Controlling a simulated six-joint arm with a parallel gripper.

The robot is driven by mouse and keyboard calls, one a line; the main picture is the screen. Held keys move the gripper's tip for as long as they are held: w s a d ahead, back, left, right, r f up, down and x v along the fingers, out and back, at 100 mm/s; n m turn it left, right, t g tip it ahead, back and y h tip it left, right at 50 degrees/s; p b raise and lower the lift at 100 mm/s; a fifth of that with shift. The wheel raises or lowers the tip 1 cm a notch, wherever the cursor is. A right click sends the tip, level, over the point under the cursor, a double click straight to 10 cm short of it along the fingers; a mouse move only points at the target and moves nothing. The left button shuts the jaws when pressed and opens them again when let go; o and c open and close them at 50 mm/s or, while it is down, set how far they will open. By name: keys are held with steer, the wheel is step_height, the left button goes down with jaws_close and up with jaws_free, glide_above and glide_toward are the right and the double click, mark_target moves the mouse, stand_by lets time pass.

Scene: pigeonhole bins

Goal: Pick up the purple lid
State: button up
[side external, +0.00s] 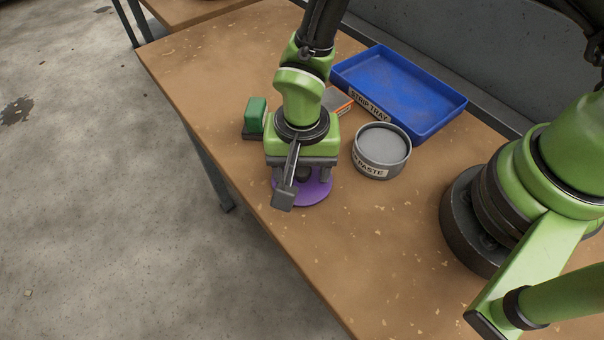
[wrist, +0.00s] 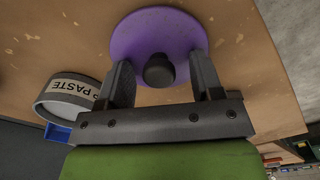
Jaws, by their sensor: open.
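The purple lid (side external: 312,191) is a flat round disc lying on the table near its front edge, partly hidden under my gripper in the side view. In the wrist view the lid (wrist: 150,32) shows its dark round knob (wrist: 159,70). My gripper (side external: 300,178) is over the lid, pointing down. In the wrist view my gripper (wrist: 163,78) is open, with one finger on each side of the knob and a gap on both sides. I cannot tell how far the fingertips are above the disc.
A grey round tub labelled PASTE (side external: 382,150) stands close to the right of the lid. A green block with a dark base (side external: 255,117) and a small box (side external: 337,101) are behind my gripper. The table front is clear.

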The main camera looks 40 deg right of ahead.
steer(key=shift+c, duration=0.3)
jaws_close()
steer(key=shift+r, duration=0.6)
steer(key=r, duration=0.8)
steer(key=shift+d+r, duration=0.25)
steer(key=shift+d, duration=0.1)
steer(key=s+d+r, duration=0.2)
steer(key=d, duration=0.4)
steer(key=s+d+r, duration=0.2)
steer(key=d, duration=0.4)
steer(key=shift+s+d+n, duration=0.25)
steer(key=shift+d+n, duration=0.05)
steer(key=shift+n, duration=0.1)
